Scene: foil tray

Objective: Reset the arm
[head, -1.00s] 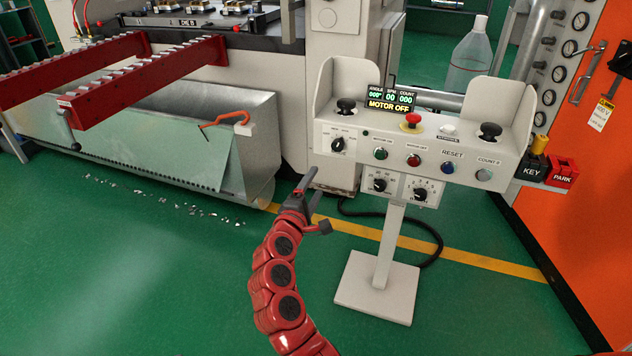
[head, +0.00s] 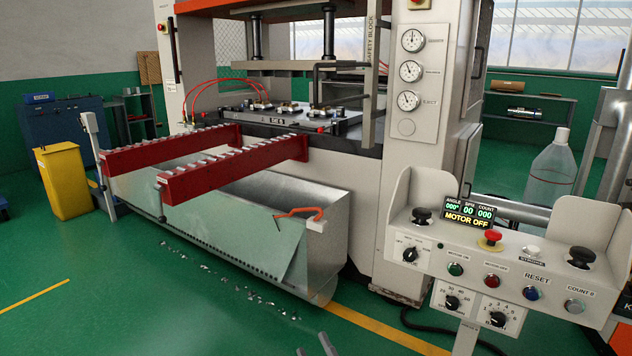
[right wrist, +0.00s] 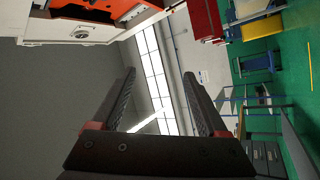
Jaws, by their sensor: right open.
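My right gripper (head: 314,348) shows only as two dark fingertips at the bottom edge of the head view. They are apart, over the green floor, well left of and below the control stand. In the right wrist view, its two long dark fingers (right wrist: 160,78) are spread with nothing between them. The rest of my right arm is outside the head view. My left gripper is in neither view.
The control stand (head: 463,263) is at the right, its display reading MOTOR OFF. A metal bin (head: 235,235) stands below the press's red rails (head: 235,168). An orange-handled hook (head: 299,212) hangs on its rim. A yellow bin (head: 64,182) stands left. The front-left floor is clear.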

